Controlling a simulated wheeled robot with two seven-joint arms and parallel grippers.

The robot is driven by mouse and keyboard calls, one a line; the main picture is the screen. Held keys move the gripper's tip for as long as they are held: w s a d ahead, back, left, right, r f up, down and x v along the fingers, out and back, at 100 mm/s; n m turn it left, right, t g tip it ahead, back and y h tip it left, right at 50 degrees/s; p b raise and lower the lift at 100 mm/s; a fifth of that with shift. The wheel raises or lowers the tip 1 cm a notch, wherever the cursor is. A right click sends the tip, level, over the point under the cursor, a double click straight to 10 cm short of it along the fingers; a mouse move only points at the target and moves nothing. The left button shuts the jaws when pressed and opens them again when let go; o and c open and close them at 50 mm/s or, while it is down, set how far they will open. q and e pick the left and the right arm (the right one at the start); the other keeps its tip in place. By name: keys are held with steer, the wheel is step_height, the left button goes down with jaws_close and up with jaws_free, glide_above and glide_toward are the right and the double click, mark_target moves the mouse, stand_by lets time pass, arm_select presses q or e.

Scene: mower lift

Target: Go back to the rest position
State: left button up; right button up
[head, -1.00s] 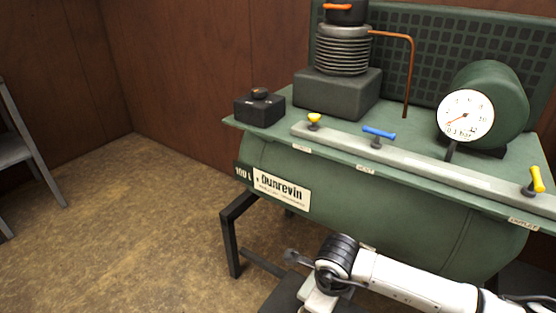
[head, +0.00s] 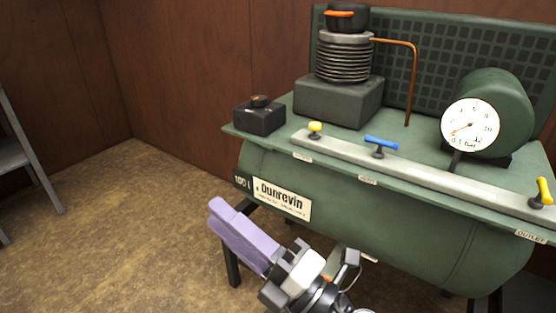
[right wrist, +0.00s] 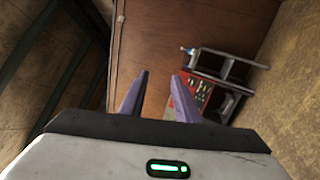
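My right gripper (head: 214,216) has purple fingers and hangs in front of the green tank (head: 400,225) in the head view, low and left of centre. The fingers point to the upper left, and the gripper looks empty. In the right wrist view its two purple fingers (right wrist: 160,78) stand apart with a clear gap and nothing between them. My left gripper is in neither view.
The compressor's top carries a black box (head: 259,117), a yellow valve (head: 315,129), a blue valve (head: 380,143), a gauge (head: 470,125) and another yellow valve (head: 542,193). A grey stand (head: 22,150) is at far left. Open floor (head: 120,230) lies between. The wrist view shows a red cabinet (right wrist: 195,92).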

steer(key=w+d+f+m+t+h, duration=0.3)
steer(key=d+m+h, duration=0.4)
steer(key=d+m, duration=0.2)
steer(key=w+d+f+m+t+h, duration=0.3)
steer(key=d+m+h, duration=0.4)
steer(key=d+m, duration=0.2)
steer(key=s+d+f+m+g+h, duration=0.4)
steer(key=d+f+m, duration=0.1)
steer(key=d+f, duration=0.35)
steer(key=s+d+f+m+g, duration=0.2)
steer(key=s+f+g, duration=0.45)
steer(key=s, duration=0.45)
steer(key=s+d+f+m+g, duration=0.1)
steer(key=s+f+m+g, duration=0.3)
steer(key=s+f, duration=0.5)
steer(key=w+a+f+n+t+y, duration=0.1)
steer(key=w+a+f+t+y, duration=0.3)
steer(key=a, duration=0.3)
arm_select(q)
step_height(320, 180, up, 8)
steer(key=p, duration=1.2)
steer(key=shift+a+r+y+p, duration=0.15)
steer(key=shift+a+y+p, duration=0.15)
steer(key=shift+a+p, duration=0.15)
arm_select(e)
step_height(320, 180, up, 8)
steer(key=h, duration=0.1)
steer(key=shift+s+d+f, duration=0.15)
steer(key=shift+s+d, duration=0.15)
steer(key=shift+d, duration=0.15)
